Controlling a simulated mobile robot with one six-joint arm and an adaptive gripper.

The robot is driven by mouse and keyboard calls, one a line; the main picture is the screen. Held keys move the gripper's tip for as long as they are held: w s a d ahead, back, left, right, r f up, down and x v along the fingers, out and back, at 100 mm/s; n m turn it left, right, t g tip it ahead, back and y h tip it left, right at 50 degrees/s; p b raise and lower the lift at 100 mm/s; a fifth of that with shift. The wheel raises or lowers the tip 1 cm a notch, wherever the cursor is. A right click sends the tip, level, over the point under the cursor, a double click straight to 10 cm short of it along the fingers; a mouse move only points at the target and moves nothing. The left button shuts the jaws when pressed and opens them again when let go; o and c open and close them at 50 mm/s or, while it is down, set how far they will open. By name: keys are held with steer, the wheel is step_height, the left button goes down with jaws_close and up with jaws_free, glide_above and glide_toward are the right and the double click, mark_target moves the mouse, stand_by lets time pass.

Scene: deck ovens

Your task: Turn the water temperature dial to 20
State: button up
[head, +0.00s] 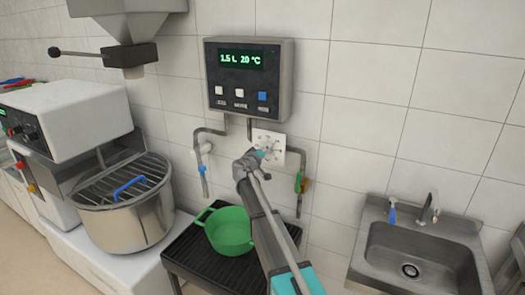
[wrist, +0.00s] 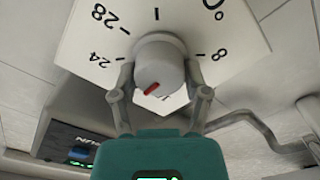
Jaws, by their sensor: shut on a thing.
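The water temperature dial is a round grey knob (wrist: 160,58) with a short red mark, on a white square plate. The plate (wrist: 85,40) shows 28, 24 and 8 in the wrist view; its lower numbers are hidden by the knob and gripper. The red mark slants toward the lower left. My gripper (wrist: 160,72) is shut on the knob, one finger at each side. In the head view my gripper (head: 264,153) covers part of the plate (head: 293,158). The control box display (head: 240,60) above reads 1.5 L 20 °C.
Pipes with valves (head: 204,148) run beside the plate. A green pot (head: 226,238) stands on a black grate (head: 193,262) below. A mixer bowl (head: 120,205) is at left, a steel sink (head: 420,250) at right. Tiled wall is clear right of the box.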

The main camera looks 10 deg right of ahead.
steer(key=shift+w+d+r, duration=0.1)
steer(key=shift+w+d, duration=0.1)
steer(key=shift+w, duration=0.2)
steer(key=o, duration=0.9)
steer(key=shift+o, duration=1.2)
steer(key=shift+d+f, duration=0.1)
steer(key=shift+f, duration=0.1)
steer(key=shift+s, duration=0.1)
steer(key=shift+s, duration=0.1)
steer(key=v, duration=1.2)
